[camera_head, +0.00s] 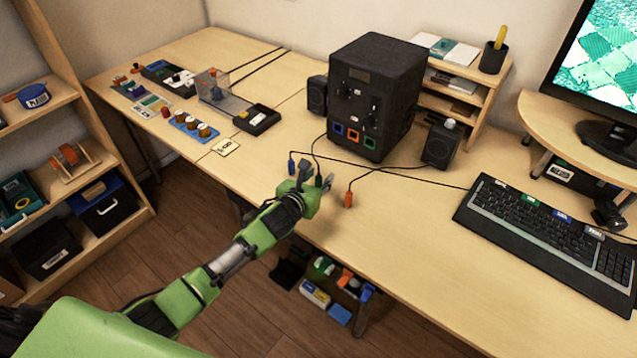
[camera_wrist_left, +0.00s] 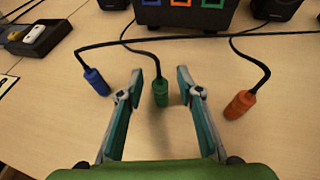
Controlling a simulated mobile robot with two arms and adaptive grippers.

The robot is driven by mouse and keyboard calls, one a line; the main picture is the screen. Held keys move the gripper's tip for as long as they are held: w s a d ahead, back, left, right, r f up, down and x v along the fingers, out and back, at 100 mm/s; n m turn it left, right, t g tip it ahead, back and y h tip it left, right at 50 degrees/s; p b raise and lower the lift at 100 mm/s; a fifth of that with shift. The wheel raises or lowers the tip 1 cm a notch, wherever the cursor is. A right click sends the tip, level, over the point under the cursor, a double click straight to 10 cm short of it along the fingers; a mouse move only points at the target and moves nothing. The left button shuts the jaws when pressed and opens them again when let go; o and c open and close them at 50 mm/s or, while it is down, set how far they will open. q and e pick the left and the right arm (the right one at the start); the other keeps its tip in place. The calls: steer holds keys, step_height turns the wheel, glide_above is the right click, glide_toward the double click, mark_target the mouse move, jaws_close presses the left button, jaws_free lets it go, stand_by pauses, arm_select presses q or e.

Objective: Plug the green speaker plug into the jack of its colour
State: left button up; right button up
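The green plug (camera_wrist_left: 160,92) hangs upright on its black cable between the open fingers of my left gripper (camera_wrist_left: 160,85) in the left wrist view, apart from both. In the head view the green plug (camera_head: 319,180) shows beside the fingers of my left gripper (camera_head: 318,176). The green jack (camera_head: 370,142) is the right one of three coloured jacks at the bottom front of the black speaker box (camera_head: 385,65). It also shows at the top of the left wrist view (camera_wrist_left: 213,3). My right gripper is not in view.
The blue plug (camera_head: 291,166) is left of the gripper, and the orange plug (camera_head: 348,199) is right of it. Small speakers (camera_head: 440,146) flank the box. A keyboard (camera_head: 545,235) lies at the right. Bare table lies between the plugs and the box, crossed by cables.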

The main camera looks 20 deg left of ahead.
arm_select(q)
steer(key=c, duration=0.9)
steer(key=shift+c, duration=0.2)
steer(key=shift+r, duration=0.1)
